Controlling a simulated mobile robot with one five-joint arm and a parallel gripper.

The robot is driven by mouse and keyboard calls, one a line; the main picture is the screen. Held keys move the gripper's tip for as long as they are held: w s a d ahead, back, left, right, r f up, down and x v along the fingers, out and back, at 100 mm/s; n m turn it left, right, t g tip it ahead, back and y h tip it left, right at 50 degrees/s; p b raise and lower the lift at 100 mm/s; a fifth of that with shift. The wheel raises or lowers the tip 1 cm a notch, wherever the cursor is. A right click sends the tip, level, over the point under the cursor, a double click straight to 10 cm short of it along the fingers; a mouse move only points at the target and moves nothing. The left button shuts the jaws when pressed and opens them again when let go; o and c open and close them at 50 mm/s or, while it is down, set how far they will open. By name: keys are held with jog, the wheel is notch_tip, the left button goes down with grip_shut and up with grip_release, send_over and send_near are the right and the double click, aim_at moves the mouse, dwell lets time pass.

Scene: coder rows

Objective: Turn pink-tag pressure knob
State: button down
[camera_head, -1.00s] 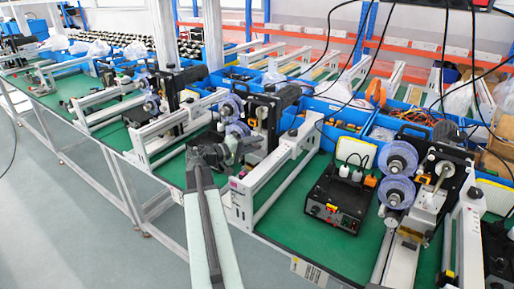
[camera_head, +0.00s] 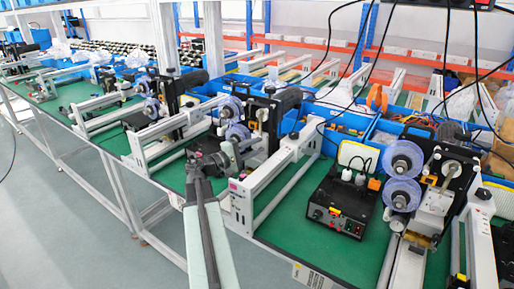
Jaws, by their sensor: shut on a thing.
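My gripper (camera_head: 227,156) is at the end of my grey arm, at the front of the coder in the middle of the view. It is shut at the coder's front, beside the clear purple-tinted rollers (camera_head: 237,133). The pressure knob is hidden behind the jaws, so its turn angle cannot be seen. A small pink tag (camera_head: 234,187) shows on the front end of the white frame (camera_head: 243,205), just below and right of the gripper.
A black control box (camera_head: 338,205) and another coder with clear rollers (camera_head: 403,175) stand to the right. More coders line the green bench (camera_head: 275,235) to the left. Blue bins (camera_head: 340,118) stand behind. Open floor (camera_head: 130,265) lies in front.

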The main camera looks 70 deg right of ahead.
jog(key=c, duration=1.1)
grip_release()
jog(key=shift+w, duration=0.1)
jog(key=v, duration=0.7)
jog(key=shift+w+a+b, duration=0.2)
jog(key=shift+a+b, duration=0.1)
jog(key=shift+a, duration=0.05)
